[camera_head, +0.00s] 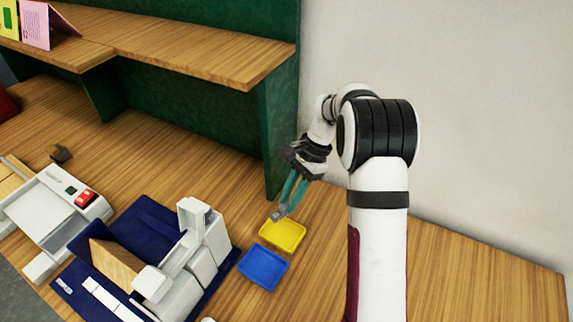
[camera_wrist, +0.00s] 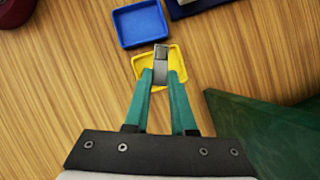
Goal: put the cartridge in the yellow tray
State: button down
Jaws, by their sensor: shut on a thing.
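My gripper (camera_head: 283,212) has green fingers and is shut on a small grey cartridge (camera_wrist: 160,66). In the wrist view the fingertips (camera_wrist: 160,78) pinch the cartridge at its sides. The yellow tray (camera_head: 284,237) lies on the wooden table, and the cartridge is over it in both views. The tray (camera_wrist: 139,68) is partly hidden by the cartridge and fingers in the wrist view. In the head view the cartridge appears above the tray's back edge. I cannot tell the exact gap between them.
A blue tray (camera_head: 263,267) lies in front of the yellow one. A white device (camera_head: 193,262) on a dark blue mat stands to the left. A green shelf panel (camera_head: 283,122) rises behind and left of my gripper. The table to the right is clear.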

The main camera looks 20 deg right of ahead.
notch_tip(320, 180, down, 3)
jog(key=shift+r+m, duration=0.2)
jog(key=shift+m, duration=0.2)
jog(key=shift+w+d+f, duration=0.1)
jog(key=shift+f, duration=3.2)
jog(key=c, duration=0.7)
grip_release()
jog(key=shift+r, duration=0.1)
jog(key=shift+r, duration=2.95)
